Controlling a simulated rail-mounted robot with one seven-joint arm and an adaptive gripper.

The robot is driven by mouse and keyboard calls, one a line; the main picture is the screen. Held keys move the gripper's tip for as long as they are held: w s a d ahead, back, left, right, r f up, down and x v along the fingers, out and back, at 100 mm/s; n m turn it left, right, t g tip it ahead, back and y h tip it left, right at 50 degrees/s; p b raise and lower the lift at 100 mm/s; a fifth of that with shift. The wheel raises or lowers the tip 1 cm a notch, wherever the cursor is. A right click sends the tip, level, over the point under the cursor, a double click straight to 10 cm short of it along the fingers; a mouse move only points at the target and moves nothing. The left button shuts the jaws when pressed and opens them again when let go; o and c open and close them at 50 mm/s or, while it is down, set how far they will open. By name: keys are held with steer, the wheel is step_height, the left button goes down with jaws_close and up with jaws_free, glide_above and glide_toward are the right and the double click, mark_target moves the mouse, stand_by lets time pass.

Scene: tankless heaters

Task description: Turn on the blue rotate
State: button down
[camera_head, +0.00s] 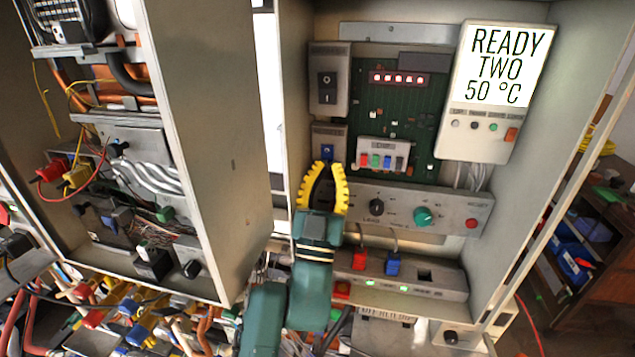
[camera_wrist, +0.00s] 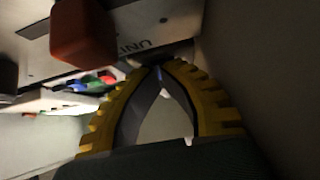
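The blue knob (camera_head: 327,150) is on a small grey box at the left of the open cabinet, below the black rocker switch. My gripper (camera_head: 328,166), with yellow toothed fingers, points up at this box, its tips at the knob's lower edge. In the wrist view the fingertips (camera_wrist: 161,68) come close together, with a small blue sliver between them. I cannot tell whether they touch or hold the knob. The knob's lower part is hidden behind the tips.
A grey panel with a black knob (camera_head: 376,207), green knob (camera_head: 423,217) and red button (camera_head: 471,223) is right of my gripper. A block of coloured switches (camera_head: 384,155) is close by. The display (camera_head: 500,65) reads READY TWO 50 °C. A cabinet wall (camera_head: 210,130) stands left.

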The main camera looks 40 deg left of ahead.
steer(key=shift+s+d+r+p, duration=0.15)
steer(key=shift+s+r+p, duration=0.05)
steer(key=shift+p, duration=0.2)
steer(key=v, duration=1.3)
steer(key=shift+s+r, duration=0.2)
steer(key=shift+r, duration=0.05)
